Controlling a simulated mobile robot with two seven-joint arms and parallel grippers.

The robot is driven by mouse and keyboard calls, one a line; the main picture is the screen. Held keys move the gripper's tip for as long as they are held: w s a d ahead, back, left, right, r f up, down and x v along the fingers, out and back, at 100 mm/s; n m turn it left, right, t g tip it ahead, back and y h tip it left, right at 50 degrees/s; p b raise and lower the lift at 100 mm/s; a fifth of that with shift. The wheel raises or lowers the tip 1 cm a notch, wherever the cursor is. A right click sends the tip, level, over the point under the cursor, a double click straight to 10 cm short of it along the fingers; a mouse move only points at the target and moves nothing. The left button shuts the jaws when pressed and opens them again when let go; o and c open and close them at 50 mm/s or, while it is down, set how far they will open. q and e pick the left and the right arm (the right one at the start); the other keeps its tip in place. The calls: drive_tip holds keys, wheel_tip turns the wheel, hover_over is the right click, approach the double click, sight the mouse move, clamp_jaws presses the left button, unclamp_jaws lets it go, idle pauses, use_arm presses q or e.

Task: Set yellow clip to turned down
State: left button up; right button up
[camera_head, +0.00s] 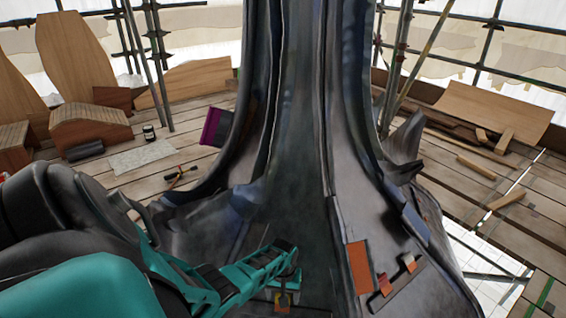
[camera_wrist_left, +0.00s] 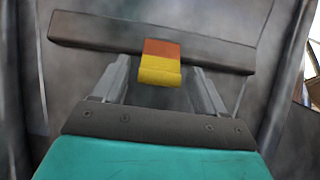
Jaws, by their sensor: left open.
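The yellow clip (camera_wrist_left: 160,70) shows in the left wrist view as a small tab with an orange upper part and a yellow lower part. It sits across a dark grey bar (camera_wrist_left: 100,32) on the spire's metal surface. My left gripper (camera_wrist_left: 158,85) is open, with one finger on each side of the clip and visible gaps between. In the head view the left gripper (camera_head: 285,277) reaches in from the left at the spire's foot, and a small part of the yellow clip (camera_head: 283,299) shows beside it. My right gripper is not in view.
The dark spire (camera_head: 300,130) fills the middle. Right of the gripper are an orange plate (camera_head: 360,267) and a dark bar (camera_head: 400,280) carrying a red tab (camera_head: 385,285) and an orange-white tab (camera_head: 408,262). Planks (camera_head: 500,180) and scaffold poles surround it.

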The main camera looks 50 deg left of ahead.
use_arm(q)
drive_tip(key=shift+f, duration=0.15)
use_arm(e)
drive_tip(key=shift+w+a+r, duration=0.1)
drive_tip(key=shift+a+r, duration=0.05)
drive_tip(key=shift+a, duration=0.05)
use_arm(q)
drive_tip(key=c, duration=1)
drive_tip(key=shift+w+a+f+b, duration=0.15)
drive_tip(key=shift+f+b, duration=0.1)
drive_tip(key=shift+b, duration=0.25)
drive_tip(key=shift+c, duration=0.2)
drive_tip(key=shift+w+a+g+h+b, duration=0.1)
drive_tip(key=shift+w+g+h+b, duration=0.05)
drive_tip(key=shift+g+h+b, duration=0.4)
drive_tip(key=shift+r, duration=0.1)
drive_tip(key=o, duration=1)
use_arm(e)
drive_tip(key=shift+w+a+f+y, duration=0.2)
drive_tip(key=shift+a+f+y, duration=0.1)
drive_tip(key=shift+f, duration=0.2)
